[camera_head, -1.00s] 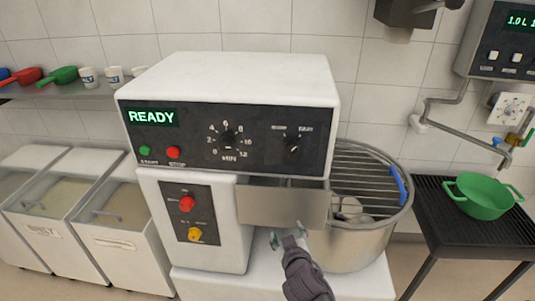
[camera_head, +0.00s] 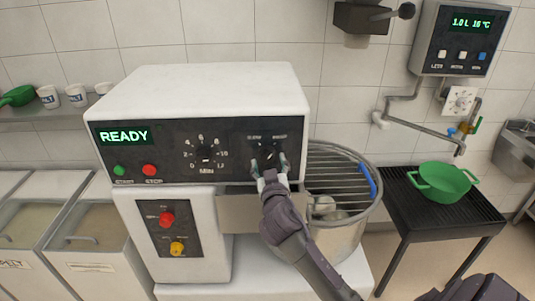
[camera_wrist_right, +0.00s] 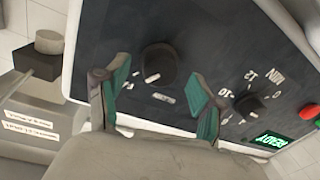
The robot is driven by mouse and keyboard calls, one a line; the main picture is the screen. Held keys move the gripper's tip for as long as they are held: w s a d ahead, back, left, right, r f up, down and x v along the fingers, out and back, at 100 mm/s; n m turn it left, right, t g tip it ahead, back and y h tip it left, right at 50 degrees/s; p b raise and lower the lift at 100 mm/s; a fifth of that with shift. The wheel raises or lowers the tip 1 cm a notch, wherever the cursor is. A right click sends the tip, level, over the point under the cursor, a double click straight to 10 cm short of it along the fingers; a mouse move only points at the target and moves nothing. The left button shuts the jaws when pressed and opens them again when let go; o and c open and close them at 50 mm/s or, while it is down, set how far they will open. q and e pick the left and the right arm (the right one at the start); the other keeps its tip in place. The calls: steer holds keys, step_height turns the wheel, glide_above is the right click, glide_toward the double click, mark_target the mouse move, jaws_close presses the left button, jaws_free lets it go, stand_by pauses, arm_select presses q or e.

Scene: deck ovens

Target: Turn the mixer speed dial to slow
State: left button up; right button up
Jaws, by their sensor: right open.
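The mixer speed dial (camera_head: 268,154) is a black knob on the right of the mixer's dark control panel, under two small labels. In the right wrist view the dial (camera_wrist_right: 158,62) carries a white mark pointing down and slightly left; I cannot tell which label it meets. My right gripper (camera_head: 269,166) is at the panel with its two fingers spread. In the right wrist view the open gripper (camera_wrist_right: 157,75) has a green-padded finger on each side of the dial, with gaps visible. The dial is not gripped. My left gripper is not in view.
A numbered timer dial (camera_head: 205,154) sits left on the same panel, with green (camera_head: 119,170) and red (camera_head: 149,170) buttons beyond. The display (camera_head: 124,136) reads READY. A wire-guarded bowl (camera_head: 345,170) is at right. A green pot (camera_head: 443,183) stands on a black table.

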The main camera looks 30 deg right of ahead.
steer(key=shift+x, duration=1.35)
steer(key=shift+s, duration=0.1)
steer(key=c, duration=1)
